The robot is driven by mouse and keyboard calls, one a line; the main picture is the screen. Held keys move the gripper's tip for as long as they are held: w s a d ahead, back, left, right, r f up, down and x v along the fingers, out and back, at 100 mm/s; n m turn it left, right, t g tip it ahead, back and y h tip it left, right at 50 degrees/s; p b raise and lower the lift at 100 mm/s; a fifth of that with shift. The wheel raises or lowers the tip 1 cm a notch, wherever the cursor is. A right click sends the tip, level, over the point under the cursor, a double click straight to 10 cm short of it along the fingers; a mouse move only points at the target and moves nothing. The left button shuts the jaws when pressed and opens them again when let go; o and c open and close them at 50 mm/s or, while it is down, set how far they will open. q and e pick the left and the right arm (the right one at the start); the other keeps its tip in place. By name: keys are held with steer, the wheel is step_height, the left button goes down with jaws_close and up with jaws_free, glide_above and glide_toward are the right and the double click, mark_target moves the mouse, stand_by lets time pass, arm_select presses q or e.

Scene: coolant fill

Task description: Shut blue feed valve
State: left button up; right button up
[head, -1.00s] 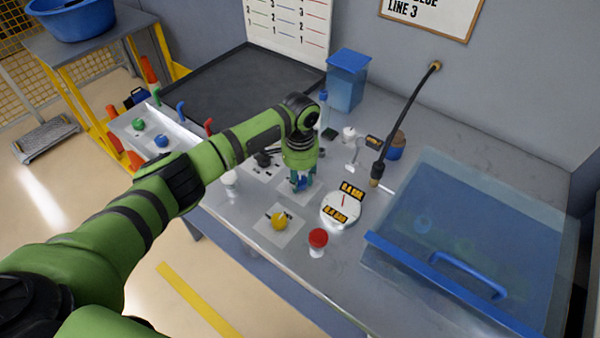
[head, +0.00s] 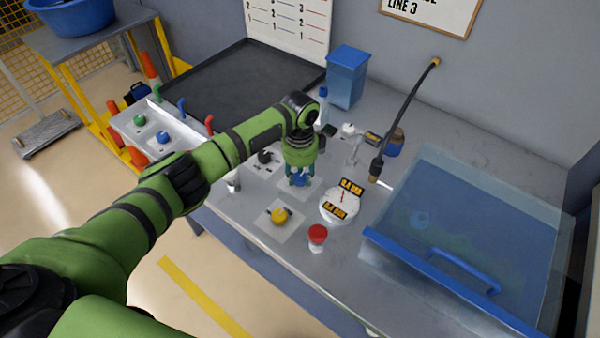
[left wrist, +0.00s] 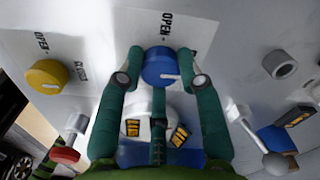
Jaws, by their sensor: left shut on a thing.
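The blue feed valve is a round blue knob (left wrist: 160,66) with a white pointer mark, at the top middle of the left wrist view. It sits on a white plate with an OPEN label above it. The rest of the knob is hidden there. My right gripper is not in view.
A yellow knob (head: 279,216) on its own plate, a white gauge (head: 340,206) and a red-topped piece (head: 318,235) stand close by. A black hose (head: 405,115) and a clear blue-edged box (head: 470,235) are to the right. A black tray (head: 240,88) lies behind.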

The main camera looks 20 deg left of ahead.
mark_target(300, 176)
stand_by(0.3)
arm_select(q)
steer(key=o, duration=1.1)
steer(key=shift+o, duration=0.2)
steer(key=shift+r, duration=0.15)
step_height(300, 176, up, 12)
steer(key=shift+f, duration=0.25)
